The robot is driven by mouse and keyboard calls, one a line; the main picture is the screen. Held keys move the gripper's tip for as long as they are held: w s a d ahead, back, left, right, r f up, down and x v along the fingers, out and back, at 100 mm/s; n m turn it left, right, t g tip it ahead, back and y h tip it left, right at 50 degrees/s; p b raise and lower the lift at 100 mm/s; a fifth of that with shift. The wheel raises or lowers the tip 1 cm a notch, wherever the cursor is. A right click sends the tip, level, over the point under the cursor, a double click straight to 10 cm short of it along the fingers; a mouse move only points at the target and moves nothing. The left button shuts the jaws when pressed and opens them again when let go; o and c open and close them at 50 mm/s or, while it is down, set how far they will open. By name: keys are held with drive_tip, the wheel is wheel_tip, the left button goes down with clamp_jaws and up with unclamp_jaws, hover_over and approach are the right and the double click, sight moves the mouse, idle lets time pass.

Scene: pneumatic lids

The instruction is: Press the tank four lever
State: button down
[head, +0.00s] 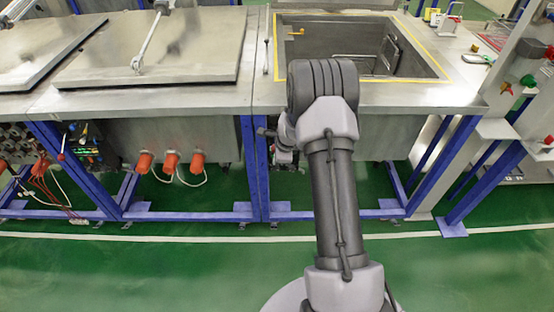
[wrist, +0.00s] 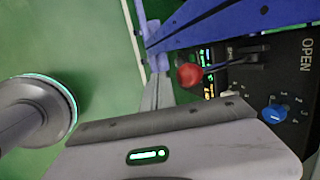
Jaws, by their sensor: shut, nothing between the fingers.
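In the wrist view, a lever with a red ball knob (wrist: 190,75) stands on a dark panel (wrist: 291,77) marked OPEN. No tank number is legible there. My gripper (wrist: 165,124) fills the bottom of that view as a grey body with a lit green bar. It is shut and empty. Its fingertips do not show clearly, and the lever knob appears a little beyond its edge, with no contact visible. In the head view, my arm reaches to the front of the open right-hand tank (head: 455,92) and mostly hides my gripper and that panel.
A blue dial knob (wrist: 274,114) is on the same panel. A blue frame beam (wrist: 225,22) runs just above the lever. Closed lids (head: 160,50) cover tanks at left, with orange plugs (head: 170,161) below. Green floor (head: 130,265) is clear in front.

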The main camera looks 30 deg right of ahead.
drive_tip(key=shift+r, duration=0.15)
idle(0.4)
drive_tip(key=shift+r+p, duration=0.7)
